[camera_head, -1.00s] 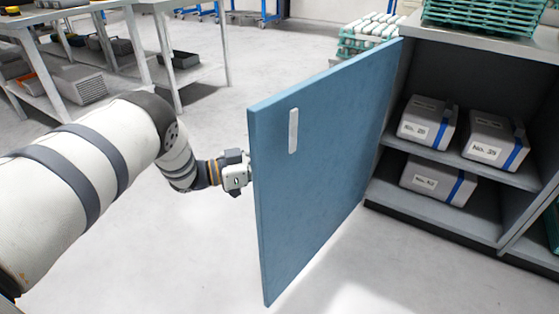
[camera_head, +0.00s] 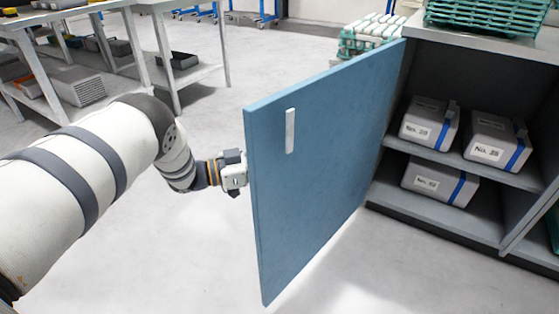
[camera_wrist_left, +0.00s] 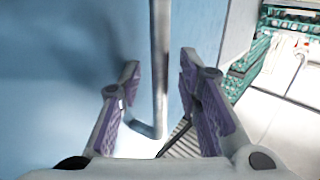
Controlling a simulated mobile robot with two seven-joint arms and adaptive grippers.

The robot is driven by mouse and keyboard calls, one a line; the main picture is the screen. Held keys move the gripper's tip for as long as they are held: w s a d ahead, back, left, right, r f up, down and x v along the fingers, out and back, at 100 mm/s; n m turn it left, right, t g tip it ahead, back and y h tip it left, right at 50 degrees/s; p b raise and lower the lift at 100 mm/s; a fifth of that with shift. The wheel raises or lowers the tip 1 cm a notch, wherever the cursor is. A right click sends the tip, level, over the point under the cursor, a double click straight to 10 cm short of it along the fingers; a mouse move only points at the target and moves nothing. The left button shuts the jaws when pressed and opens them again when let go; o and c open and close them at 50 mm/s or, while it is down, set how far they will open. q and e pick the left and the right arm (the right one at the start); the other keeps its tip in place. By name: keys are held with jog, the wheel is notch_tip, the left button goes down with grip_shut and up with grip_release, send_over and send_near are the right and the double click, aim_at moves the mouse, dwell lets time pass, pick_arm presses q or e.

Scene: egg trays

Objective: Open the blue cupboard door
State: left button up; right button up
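The blue cupboard door (camera_head: 315,170) stands swung wide open, hinged at the cupboard's left side (camera_head: 396,95). A pale vertical strip (camera_head: 290,131) sits on the face turned to my head camera. My left gripper (camera_head: 240,172) is at the door's free edge, on its other face, and its fingertips are hidden there. In the left wrist view the fingers of my left gripper (camera_wrist_left: 159,78) are apart, with the grey bar handle (camera_wrist_left: 161,40) upright between them. Gaps show on both sides of the bar. My right gripper is not in view.
The open cupboard shelves hold grey labelled boxes (camera_head: 430,123) with blue straps. Green egg trays (camera_head: 485,18) stand on top, and another stack (camera_head: 365,42) is behind the door. Grey tables (camera_head: 60,15) stand at the left back. The floor before the door is clear.

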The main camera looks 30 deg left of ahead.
pick_arm(q)
jog(key=v, duration=1.2)
